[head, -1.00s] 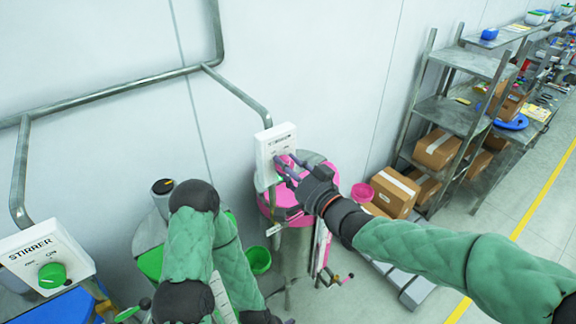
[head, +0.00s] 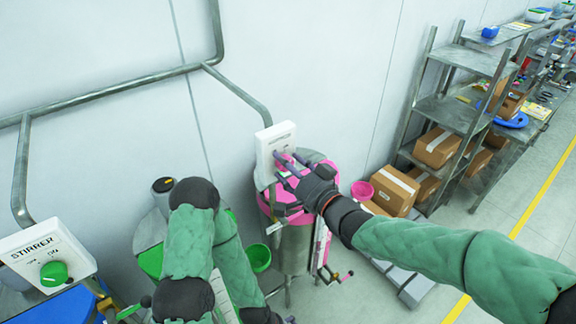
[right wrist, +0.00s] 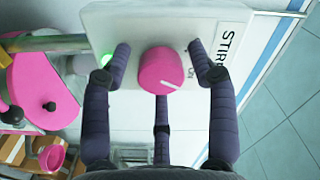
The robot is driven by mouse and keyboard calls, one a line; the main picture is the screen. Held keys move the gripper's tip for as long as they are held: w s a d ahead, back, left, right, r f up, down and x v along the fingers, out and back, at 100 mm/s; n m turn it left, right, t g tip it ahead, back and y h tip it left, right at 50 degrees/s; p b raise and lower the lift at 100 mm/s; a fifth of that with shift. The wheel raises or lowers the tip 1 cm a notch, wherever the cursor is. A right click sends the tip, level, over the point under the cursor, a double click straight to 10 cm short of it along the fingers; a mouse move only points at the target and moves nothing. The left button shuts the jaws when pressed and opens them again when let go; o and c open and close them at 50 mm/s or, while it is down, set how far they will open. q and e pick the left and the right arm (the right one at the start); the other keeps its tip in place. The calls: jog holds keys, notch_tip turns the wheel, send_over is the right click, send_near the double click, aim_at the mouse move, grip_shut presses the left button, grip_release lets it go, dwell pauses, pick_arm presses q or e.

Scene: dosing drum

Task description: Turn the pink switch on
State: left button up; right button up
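The pink switch (right wrist: 161,71) is a round knob on a white stirrer box (right wrist: 120,20). A white mark on its face points toward the printed lettering at its right in the right wrist view. In the head view my right gripper (head: 290,170) partly hides the knob. My left gripper is out of view.
Another stirrer box with a green knob (head: 54,273) is at the lower left. Wall pipes (head: 110,91) run above. A pink bowl (head: 362,191), cardboard boxes (head: 394,190) and a metal shelf (head: 450,113) stand to the right.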

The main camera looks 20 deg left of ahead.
dwell(0.3)
jog(key=v, duration=1.2)
jog(key=w+d+f+m+g+h+b, duration=0.1)
jog(key=d+f+h+b, duration=0.2)
jog(key=f, duration=1)
jog(key=w+d+f+g+h+b, duration=0.1)
jog(key=d+f+h+b, duration=0.15)
jog(key=f, duration=1.05)
jog(key=w+d+f+m+g+h+b, duration=0.15)
jog(key=d+f+b, duration=0.25)
jog(key=f, duration=0.9)
jog(key=s+d+f+g+h+b, duration=0.1)
jog(key=s+d+f+g+b, duration=0.1)
jog(key=s+f, duration=0.4)
jog(key=s+d+f+n+g+h+b, duration=0.1)
jog(key=s+d+f+g+b, duration=0.1)
jog(key=s+f, duration=0.5)
jog(key=s+d+f+g+h+b, duration=0.1)
jog(key=s+f, duration=0.5)
jog(key=f, duration=1)
jog(key=shift+s+d+f+g+b, duration=0.25)
jog(key=shift+d+g+b, duration=0.35)
jog(key=shift+g+b, duration=0.5)
